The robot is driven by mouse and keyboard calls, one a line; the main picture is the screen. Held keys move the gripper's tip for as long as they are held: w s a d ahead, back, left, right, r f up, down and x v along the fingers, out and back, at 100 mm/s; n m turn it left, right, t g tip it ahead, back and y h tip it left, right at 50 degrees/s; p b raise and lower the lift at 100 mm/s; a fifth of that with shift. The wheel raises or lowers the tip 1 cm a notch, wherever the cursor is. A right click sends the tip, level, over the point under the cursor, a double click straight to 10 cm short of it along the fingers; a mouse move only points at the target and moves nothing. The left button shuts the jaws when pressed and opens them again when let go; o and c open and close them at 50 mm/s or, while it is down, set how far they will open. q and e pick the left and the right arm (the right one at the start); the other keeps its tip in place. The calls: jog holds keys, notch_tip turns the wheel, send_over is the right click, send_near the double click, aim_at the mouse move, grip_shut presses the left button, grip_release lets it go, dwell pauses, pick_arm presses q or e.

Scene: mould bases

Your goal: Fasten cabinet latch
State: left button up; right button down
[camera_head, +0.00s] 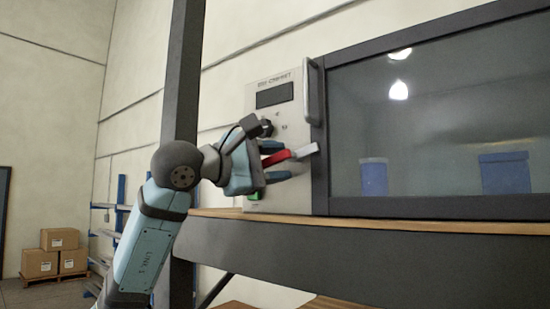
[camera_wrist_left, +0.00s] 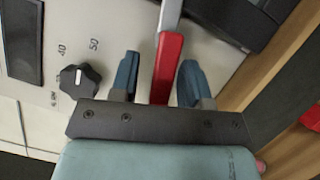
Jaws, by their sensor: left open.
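The cabinet latch shows as a lever with a red grip (camera_head: 277,158) and a silver bar (camera_head: 307,151), on the control panel beside the glass door. In the left wrist view, the red grip (camera_wrist_left: 168,62) points down between my fingers and the silver bar (camera_wrist_left: 171,14) runs off the top edge. My left gripper (camera_head: 273,162) is open, with one blue finger on each side of the red grip. In the left wrist view, gaps show between the grip and both fingertips (camera_wrist_left: 158,74). My right gripper is in neither view.
The panel (camera_head: 262,83) has a dark display (camera_head: 275,95) and a black knob (camera_wrist_left: 80,80), close beside my left gripper in the wrist view. A vertical door handle (camera_head: 314,91) stands above the latch. A wooden ledge (camera_head: 380,223) runs below the cabinet. Cardboard boxes (camera_head: 60,239) stand far left.

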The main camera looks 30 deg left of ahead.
pick_arm(q)
jog(key=shift+c, duration=0.4)
grip_shut()
jog(key=m+p, duration=0.1)
jog(key=r+m+g, duration=0.1)
jog(key=m, duration=0.1)
jog(key=shift+a+p, duration=0.1)
jog(key=shift+p, duration=0.25)
jog(key=shift+o, duration=0.4)
grip_release()
